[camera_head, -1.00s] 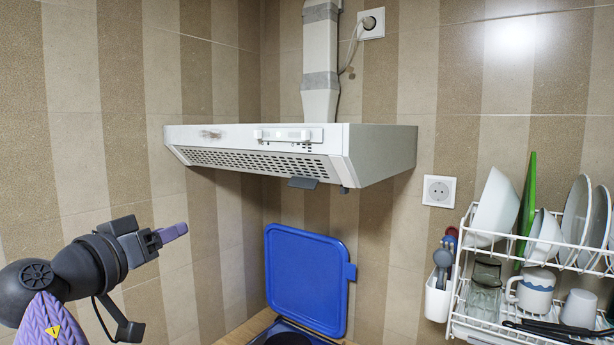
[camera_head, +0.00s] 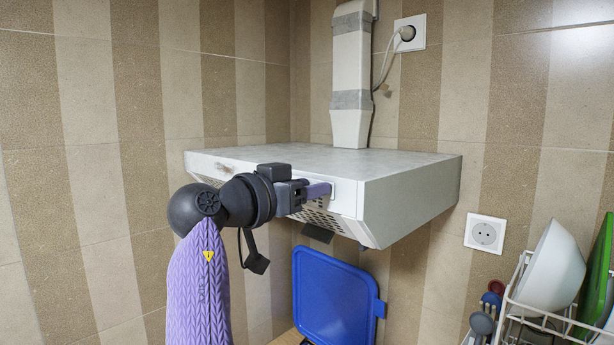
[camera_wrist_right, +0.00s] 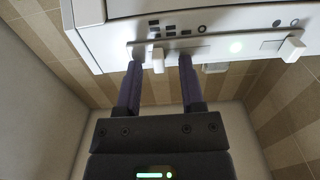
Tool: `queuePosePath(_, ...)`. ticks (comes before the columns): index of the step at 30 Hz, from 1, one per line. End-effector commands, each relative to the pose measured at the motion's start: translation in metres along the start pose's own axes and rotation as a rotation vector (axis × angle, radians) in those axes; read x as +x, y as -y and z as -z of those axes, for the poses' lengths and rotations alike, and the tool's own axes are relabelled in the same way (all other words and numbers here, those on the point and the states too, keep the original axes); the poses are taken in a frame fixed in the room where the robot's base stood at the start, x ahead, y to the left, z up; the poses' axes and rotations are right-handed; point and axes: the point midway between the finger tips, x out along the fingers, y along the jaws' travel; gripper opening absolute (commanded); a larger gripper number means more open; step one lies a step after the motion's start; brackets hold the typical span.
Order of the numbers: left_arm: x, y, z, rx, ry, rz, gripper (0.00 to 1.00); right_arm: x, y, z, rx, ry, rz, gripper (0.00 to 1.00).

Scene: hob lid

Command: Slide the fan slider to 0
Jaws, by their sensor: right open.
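The white range hood (camera_head: 400,190) is on the wall, with its control strip on the front face. My right gripper (camera_head: 318,190) is at that face and hides most of the strip in the head view. In the right wrist view, my right gripper (camera_wrist_right: 160,66) is open, its two purple fingers on either side of a small white slider knob (camera_wrist_right: 158,60). Contact with the knob cannot be told. A second white knob (camera_wrist_right: 291,48) is farther right on the strip. The printed marks are too small to read, so which knob is the fan slider is unclear. My left gripper is not in view.
A blue lid (camera_head: 335,295) stands raised below the hood. A wall socket (camera_head: 485,233) and a dish rack (camera_head: 535,310) with bowls are at the right. A duct (camera_head: 352,75) rises from the hood. The space left of my right arm is clear.

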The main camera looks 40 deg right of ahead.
Motion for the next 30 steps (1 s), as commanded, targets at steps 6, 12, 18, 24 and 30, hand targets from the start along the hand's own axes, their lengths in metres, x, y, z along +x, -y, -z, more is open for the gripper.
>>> queuePosePath(6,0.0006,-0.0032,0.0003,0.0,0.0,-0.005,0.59,0.0004,0.0001,-0.0008,0.0,0.0,0.0,0.48)
queuePosePath(12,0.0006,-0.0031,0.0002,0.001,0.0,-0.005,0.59,0.0002,0.0001,-0.0006,0.0,-0.001,0.0,0.06)
queuePosePath(18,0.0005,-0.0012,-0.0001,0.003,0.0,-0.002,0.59,0.0,0.0002,-0.0004,0.0,-0.001,0.001,0.0)
queuePosePath(24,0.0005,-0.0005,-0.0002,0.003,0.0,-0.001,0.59,-0.0001,0.0002,-0.0003,0.0,-0.001,0.001,0.0)
queuePosePath(30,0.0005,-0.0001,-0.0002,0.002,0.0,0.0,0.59,-0.0002,0.0002,-0.0001,0.0,-0.002,0.001,0.0)
